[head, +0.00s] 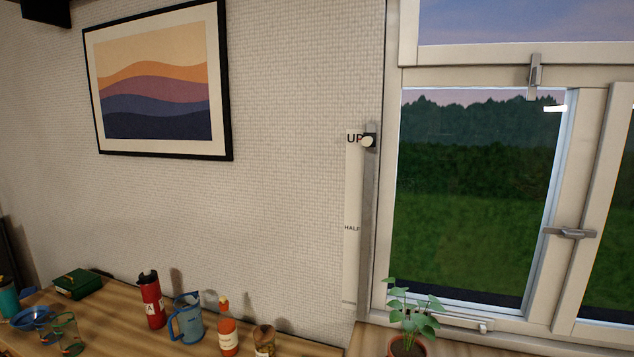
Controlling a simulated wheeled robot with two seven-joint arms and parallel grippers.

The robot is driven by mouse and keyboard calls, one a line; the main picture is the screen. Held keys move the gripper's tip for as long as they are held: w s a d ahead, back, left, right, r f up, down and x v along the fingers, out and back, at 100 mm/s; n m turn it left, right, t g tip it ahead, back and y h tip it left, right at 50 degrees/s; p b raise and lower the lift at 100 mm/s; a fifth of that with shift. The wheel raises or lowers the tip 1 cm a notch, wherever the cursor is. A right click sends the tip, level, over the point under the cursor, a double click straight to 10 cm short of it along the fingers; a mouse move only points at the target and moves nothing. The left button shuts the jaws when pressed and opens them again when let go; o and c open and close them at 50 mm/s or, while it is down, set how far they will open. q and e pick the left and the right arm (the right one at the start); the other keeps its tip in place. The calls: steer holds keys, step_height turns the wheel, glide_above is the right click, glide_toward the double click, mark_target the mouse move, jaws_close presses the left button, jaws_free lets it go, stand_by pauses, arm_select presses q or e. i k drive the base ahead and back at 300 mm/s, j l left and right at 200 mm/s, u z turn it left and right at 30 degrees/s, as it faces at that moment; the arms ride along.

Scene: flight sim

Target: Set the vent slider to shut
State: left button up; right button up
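A tall, narrow pale slider strip (353,265) is fixed to the wall just left of the window. It reads "UP" near its top and "HALF" about midway down. I can read no "shut" label on it. A dark slider knob with a pale round face (368,141) sits at the top, level with "UP". Whether this strip is the vent slider, the view does not tell. Neither of my grippers is in view.
A wooden counter (100,318) along the wall holds a red flask (151,300), a blue jug (187,318), an orange bottle (227,328), a jar (264,341) and a green box (82,283). A potted plant (408,345) stands below the window, right of the strip.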

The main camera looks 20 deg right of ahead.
mark_target(478, 325)
steer(key=z, duration=1.55)
